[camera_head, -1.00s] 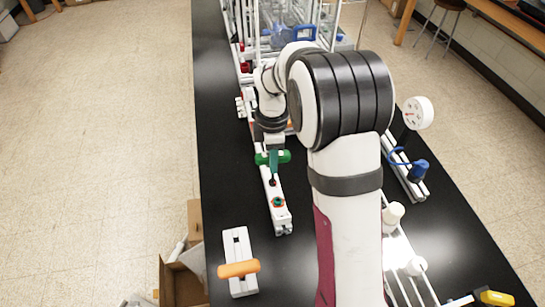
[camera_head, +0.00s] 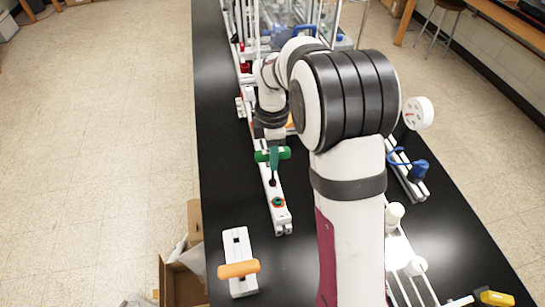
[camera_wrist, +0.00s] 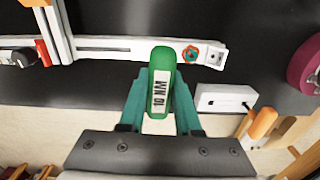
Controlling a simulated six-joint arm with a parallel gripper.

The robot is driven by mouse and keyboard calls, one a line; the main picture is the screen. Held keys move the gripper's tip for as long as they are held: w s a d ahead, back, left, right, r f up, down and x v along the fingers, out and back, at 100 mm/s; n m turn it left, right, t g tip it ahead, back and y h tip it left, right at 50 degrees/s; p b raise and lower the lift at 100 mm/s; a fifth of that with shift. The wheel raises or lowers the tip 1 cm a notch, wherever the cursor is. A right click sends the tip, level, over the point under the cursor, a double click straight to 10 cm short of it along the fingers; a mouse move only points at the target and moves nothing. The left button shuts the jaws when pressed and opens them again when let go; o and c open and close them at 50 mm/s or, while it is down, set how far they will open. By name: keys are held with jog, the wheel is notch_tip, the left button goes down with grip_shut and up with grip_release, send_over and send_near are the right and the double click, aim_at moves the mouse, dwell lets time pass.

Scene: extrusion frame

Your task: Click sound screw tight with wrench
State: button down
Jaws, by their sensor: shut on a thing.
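A green torque wrench labelled "10 NM" (camera_wrist: 161,85) sits between the teal fingers of my gripper (camera_wrist: 162,100), which is shut on it. In the head view the green wrench (camera_head: 283,153) and my gripper (camera_head: 273,170) are over the middle of a white extrusion rail (camera_head: 270,190). A round teal-and-orange piece (camera_head: 278,202) sits near the rail's front end. It also shows in the wrist view (camera_wrist: 191,55), right of the wrench. The wrench's working end and whatever it engages are hidden.
A white block (camera_head: 236,242) with an orange handle (camera_head: 238,268) stands at the front left. A gauge (camera_head: 418,113) and blue fitting (camera_head: 420,167) are on the right. Rails and glassware crowd the far end.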

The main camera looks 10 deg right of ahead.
jog(key=shift+r, duration=0.8)
jog(key=shift+r, duration=1.5)
